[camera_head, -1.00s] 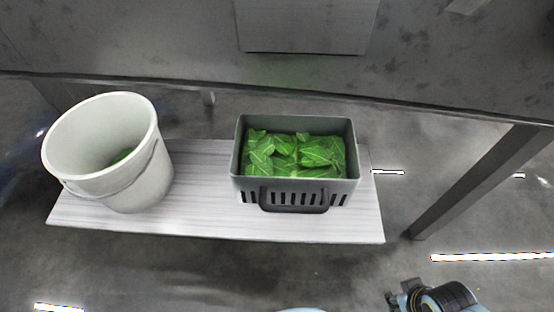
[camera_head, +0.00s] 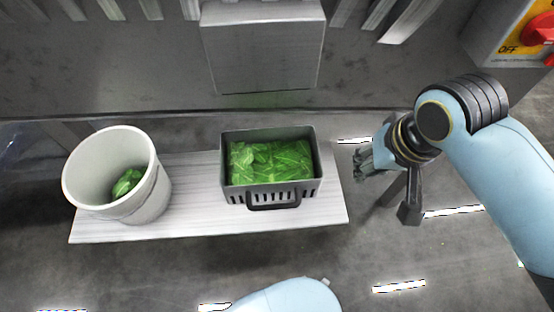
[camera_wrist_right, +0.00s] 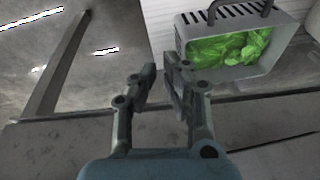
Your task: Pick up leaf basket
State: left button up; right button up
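The leaf basket (camera_head: 313,185) is a dark grey slotted crate filled with green leaves (camera_head: 270,162), with a handle on its near side. It stands upright on the right half of a pale bench. My right gripper (camera_head: 362,163) is to the right of the basket, apart from it. In the right wrist view, the gripper (camera_wrist_right: 160,82) shows two spread fingers with nothing between them, and the basket (camera_wrist_right: 238,73) is at the upper right. My left gripper is not in view; a pale blue link of mine shows at the bottom centre.
A white bucket (camera_head: 152,195) with some leaves inside stands on the left end of the bench (camera_head: 200,222). Behind is a large grey metal machine (camera_head: 130,75) with a box-like part above the basket. A control panel with a red switch (camera_head: 540,30) is at the upper right.

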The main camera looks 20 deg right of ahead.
jog(key=w+a+f+m+y+p, duration=0.1)
jog(key=w+a+f+m+y, duration=0.1)
jog(key=w+a+m, duration=0.45)
jog(key=m+g+y, duration=0.2)
jog(key=m, duration=0.8)
send_over(274, 183)
jog(key=d, duration=0.3)
jog(key=shift+n, duration=0.25)
jog(key=f, duration=0.4)
jog(key=shift+s+a, duration=0.2)
jog(key=shift+s, duration=0.1)
jog(key=x, duration=0.5)
jog(key=shift+w+a+r, duration=0.1)
jog(key=shift+a, duration=0.05)
jog(key=b+x, duration=0.1)
jog(key=x, duration=0.5)
jog(key=shift+w+a+b, duration=0.1)
jog(key=shift+b, duration=0.25)
grip_shut()
jog(key=shift+r, duration=0.1)
